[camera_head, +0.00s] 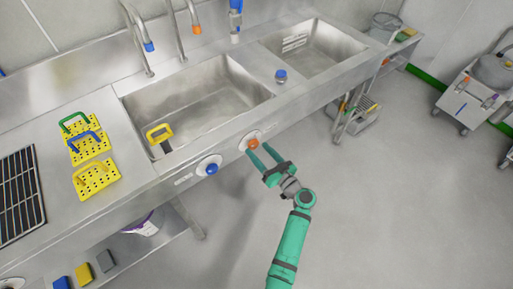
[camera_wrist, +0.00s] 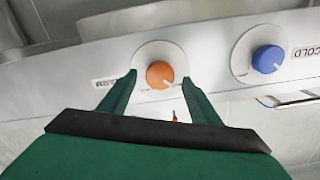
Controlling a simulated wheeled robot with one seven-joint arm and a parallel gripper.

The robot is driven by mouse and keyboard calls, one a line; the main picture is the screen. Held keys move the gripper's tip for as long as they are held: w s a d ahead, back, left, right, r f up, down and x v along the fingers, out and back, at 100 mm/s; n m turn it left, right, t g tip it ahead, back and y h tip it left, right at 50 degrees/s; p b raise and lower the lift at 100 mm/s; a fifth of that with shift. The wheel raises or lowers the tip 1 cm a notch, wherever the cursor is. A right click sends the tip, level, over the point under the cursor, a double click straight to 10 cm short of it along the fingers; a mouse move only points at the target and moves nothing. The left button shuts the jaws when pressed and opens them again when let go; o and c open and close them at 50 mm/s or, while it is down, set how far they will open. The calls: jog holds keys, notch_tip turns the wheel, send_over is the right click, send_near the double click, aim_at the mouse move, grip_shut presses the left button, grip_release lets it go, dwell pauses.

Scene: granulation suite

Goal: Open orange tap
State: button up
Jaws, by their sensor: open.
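The orange tap knob (camera_head: 252,143) sits on a round white plate on the front panel of the steel sink unit. It also shows in the wrist view (camera_wrist: 159,75), between the two fingers. My green gripper (camera_head: 263,159) is open in front of the knob, with one finger on each side of it. In the wrist view my gripper's fingertips (camera_wrist: 158,78) frame the knob with a visible gap on both sides. I cannot tell how far the fingertips reach past the knob's face. An orange-tipped spout (camera_head: 196,29) stands behind the large basin.
A blue knob (camera_head: 211,169), labelled COLD in the wrist view (camera_wrist: 267,59), is beside the orange one. The large basin (camera_head: 240,78) holds a yellow-handled piece (camera_head: 160,132). Yellow perforated pieces (camera_head: 97,181) lie on the left worktop. Floor (camera_head: 370,210) on the right is clear.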

jog(key=shift+x, duration=1.2)
jog(key=shift+c, duration=0.5)
jog(key=c, duration=1)
jog(key=shift+o, duration=0.2)
